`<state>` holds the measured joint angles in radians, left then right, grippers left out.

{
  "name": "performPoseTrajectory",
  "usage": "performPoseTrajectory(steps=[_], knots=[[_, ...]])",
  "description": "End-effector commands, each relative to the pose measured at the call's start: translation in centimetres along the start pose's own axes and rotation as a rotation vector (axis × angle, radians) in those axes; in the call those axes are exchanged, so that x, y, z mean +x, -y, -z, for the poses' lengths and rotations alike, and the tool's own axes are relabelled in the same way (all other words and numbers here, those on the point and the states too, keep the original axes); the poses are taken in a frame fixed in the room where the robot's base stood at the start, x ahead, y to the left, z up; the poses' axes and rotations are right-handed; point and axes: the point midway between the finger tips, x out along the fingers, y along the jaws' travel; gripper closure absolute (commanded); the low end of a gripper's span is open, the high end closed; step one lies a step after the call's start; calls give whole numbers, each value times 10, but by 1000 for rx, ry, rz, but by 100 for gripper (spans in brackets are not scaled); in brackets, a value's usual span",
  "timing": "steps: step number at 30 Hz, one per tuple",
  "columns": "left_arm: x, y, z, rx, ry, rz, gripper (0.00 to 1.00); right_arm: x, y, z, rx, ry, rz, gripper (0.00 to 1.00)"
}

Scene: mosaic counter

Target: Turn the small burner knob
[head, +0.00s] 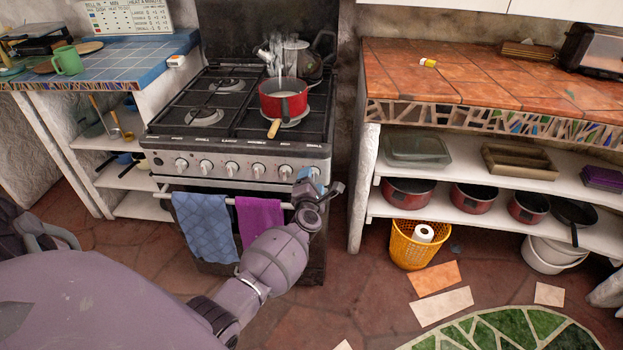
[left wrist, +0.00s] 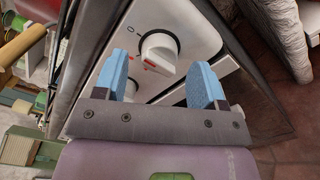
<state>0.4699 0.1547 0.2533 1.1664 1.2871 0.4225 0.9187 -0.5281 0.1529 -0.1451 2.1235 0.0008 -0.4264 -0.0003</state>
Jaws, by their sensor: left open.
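The stove (head: 240,130) has a row of white knobs along its front panel. My left gripper (head: 309,178) is at the right end of this row and hides the rightmost knob in the head view. In the left wrist view, a white knob (left wrist: 158,52) with a red mark lies just ahead of the gap between the blue fingertips, nearer the left one. My left gripper (left wrist: 162,78) is open and empty; contact with the knob cannot be told. My right gripper is not in view.
A red pan (head: 283,100) with a wooden handle sits on the right front of the hob. A blue towel (head: 206,225) and a purple towel (head: 258,218) hang on the oven rail below. A shelf unit (head: 363,165) stands right of the stove, past a narrow gap.

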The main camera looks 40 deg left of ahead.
Motion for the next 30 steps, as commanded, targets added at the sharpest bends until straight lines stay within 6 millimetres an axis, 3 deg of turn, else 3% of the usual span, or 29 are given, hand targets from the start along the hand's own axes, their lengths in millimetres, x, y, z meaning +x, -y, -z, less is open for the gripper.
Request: performPoseTrajectory(steps=[5,15,30], knots=[[-32,-3,-2,-4,0,-1,36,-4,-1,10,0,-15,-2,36],[-83,-1,-1,-1,1,0,36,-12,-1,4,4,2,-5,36],[-94,0,-1,0,0,1,36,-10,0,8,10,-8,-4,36]])
